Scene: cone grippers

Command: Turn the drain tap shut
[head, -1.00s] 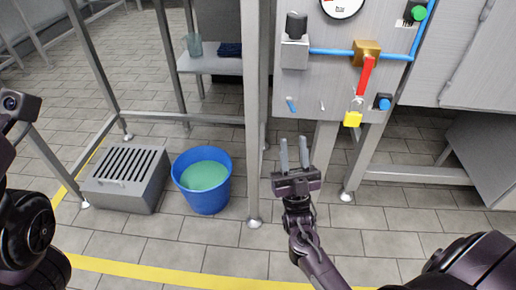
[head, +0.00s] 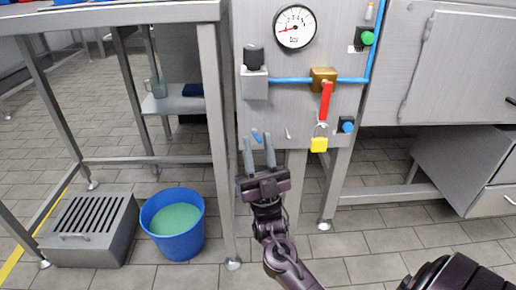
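A grey panel (head: 301,110) holds the fittings. A brass valve (head: 323,74) on the blue pipe has a red lever (head: 326,100) hanging down, with a yellow padlock (head: 319,144) at its lower end. A small blue lever (head: 257,136) and a small pale pin (head: 288,134) sit low on the panel; which fitting is the drain tap is not marked. My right gripper (head: 258,141) points up at the panel's lower left, fingers apart and empty. Its fingertips overlap the blue lever's area in the picture; I cannot tell whether they touch. My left gripper is out of view.
A pressure gauge (head: 295,27), black knob (head: 254,56), green button (head: 368,38) and blue knob (head: 347,126) are on or near the panel. A blue bucket (head: 158,241) of green liquid and a grated grey box (head: 118,236) stand on the floor left of a metal post (head: 219,150).

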